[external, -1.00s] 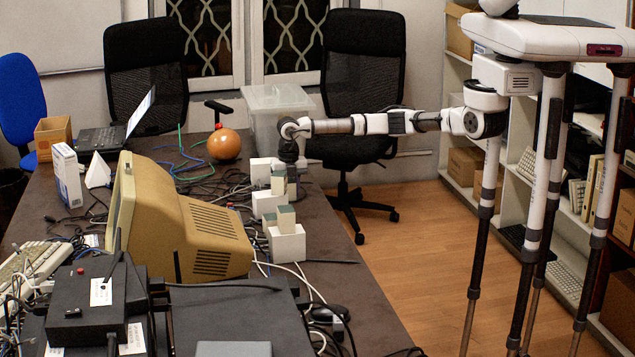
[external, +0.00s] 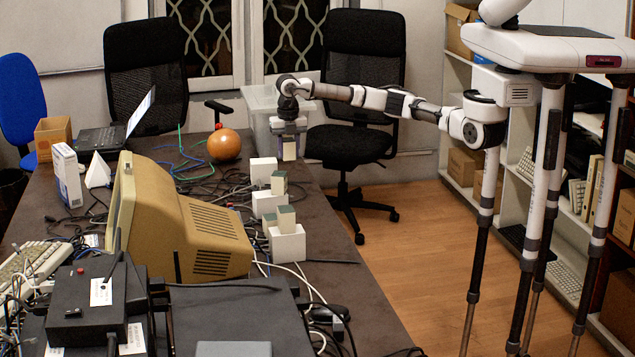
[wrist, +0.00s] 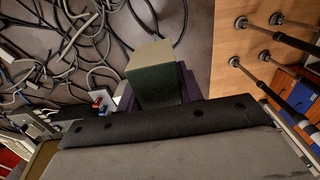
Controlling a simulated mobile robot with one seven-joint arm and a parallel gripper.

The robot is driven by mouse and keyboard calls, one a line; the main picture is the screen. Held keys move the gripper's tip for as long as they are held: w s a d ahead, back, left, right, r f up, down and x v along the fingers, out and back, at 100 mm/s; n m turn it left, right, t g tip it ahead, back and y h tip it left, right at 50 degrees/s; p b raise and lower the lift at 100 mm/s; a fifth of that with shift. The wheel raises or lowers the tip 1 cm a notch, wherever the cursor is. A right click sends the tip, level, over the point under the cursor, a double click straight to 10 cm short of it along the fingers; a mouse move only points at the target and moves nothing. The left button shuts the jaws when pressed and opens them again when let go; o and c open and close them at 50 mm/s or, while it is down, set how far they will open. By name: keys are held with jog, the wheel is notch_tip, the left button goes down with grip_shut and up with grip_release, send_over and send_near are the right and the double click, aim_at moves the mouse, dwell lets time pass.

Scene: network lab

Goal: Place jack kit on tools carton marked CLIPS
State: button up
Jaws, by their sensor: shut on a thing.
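My gripper (external: 289,130) is shut on a small block with a dark green part and a beige part, which I take to be the jack kit (external: 290,150). It holds the block upright in the air near the far right edge of the table. In the wrist view the block (wrist: 155,82) sits between the purple fingers. Three white cartons stand in a row: a far one (external: 263,171) with a bare top, a middle one (external: 266,203) and a near one (external: 287,244). No CLIPS marking is readable, so I cannot tell which carton is meant.
Similar green-and-beige blocks stand by the middle carton (external: 279,182) and on the near carton (external: 286,218). Cables clutter the dark table (external: 340,260). An orange ball (external: 224,145) and a beige monitor (external: 190,225) lie to the left. A clear bin (external: 262,108) stands behind.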

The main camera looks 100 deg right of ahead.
aim_at(288, 140)
notch_tip(288, 140, up, 5)
jog(key=shift+f+b, duration=0.1)
jog(key=shift+b, duration=0.2)
jog(key=shift+d+r, duration=0.1)
jog(key=shift+r, duration=0.35)
jog(key=shift+w+d+r, duration=0.2)
jog(key=shift+w+r, duration=0.05)
jog(key=w+d+f+n+p, duration=0.1)
jog(key=d+f+n+p, duration=0.15)
jog(key=d, duration=0.45)
jog(key=w+d+f+n+p, duration=0.1)
jog(key=d+f+n+p, duration=0.15)
jog(key=d, duration=0.35)
jog(key=shift+m, duration=0.4)
jog(key=shift+d+f+p, duration=0.2)
jog(key=shift+f+p, duration=0.9)
jog(key=shift+f, duration=2.1)
